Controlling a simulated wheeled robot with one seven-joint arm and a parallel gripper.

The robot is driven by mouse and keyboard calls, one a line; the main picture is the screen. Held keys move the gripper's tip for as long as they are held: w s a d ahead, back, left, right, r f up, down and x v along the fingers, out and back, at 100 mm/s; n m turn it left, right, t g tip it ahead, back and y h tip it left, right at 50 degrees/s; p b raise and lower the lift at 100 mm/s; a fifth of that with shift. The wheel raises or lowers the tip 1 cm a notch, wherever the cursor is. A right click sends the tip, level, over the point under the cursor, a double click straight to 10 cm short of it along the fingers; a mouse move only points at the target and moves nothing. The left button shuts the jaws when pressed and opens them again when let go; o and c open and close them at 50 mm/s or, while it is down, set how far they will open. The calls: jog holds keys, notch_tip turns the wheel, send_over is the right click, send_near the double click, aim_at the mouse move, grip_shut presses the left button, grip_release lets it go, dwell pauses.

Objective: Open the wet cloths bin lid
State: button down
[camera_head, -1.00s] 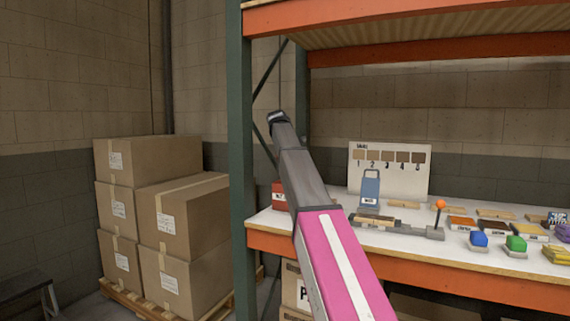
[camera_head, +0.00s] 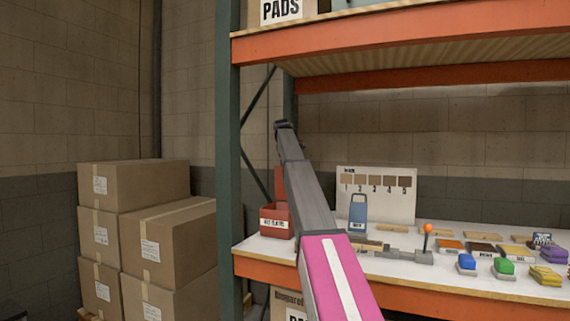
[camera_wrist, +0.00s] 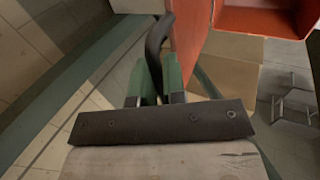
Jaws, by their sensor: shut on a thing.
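The wet cloths bin (camera_head: 275,222) is a red box with a white label, at the left end of the shelf. Its red lid (camera_head: 280,182) stands up above the box, partly hidden by my arm. In the wrist view the lid (camera_wrist: 187,42) is seen nearly edge-on, beside the open red box (camera_wrist: 262,20). My gripper (camera_wrist: 155,72) has green fingers and is shut on the black curved handle (camera_wrist: 157,42) of the lid. In the head view my gripper is hidden behind my arm.
A green rack post (camera_head: 228,180) stands just left of the bin. A blue dispenser (camera_head: 358,212) and a sample board (camera_head: 400,205) stand to its right. Orange shelf beams run above and below. Stacked cartons (camera_head: 150,240) stand on the floor at left.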

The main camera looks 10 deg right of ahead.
jog(key=shift+w+d+f, duration=0.1)
jog(key=shift+w+d, duration=0.4)
jog(key=shift+w, duration=0.2)
jog(key=shift+w+d, duration=0.45)
jog(key=shift+w, duration=0.2)
jog(key=c, duration=1.2)
grip_release()
jog(key=v, duration=1)
jog(key=shift+r, duration=0.45)
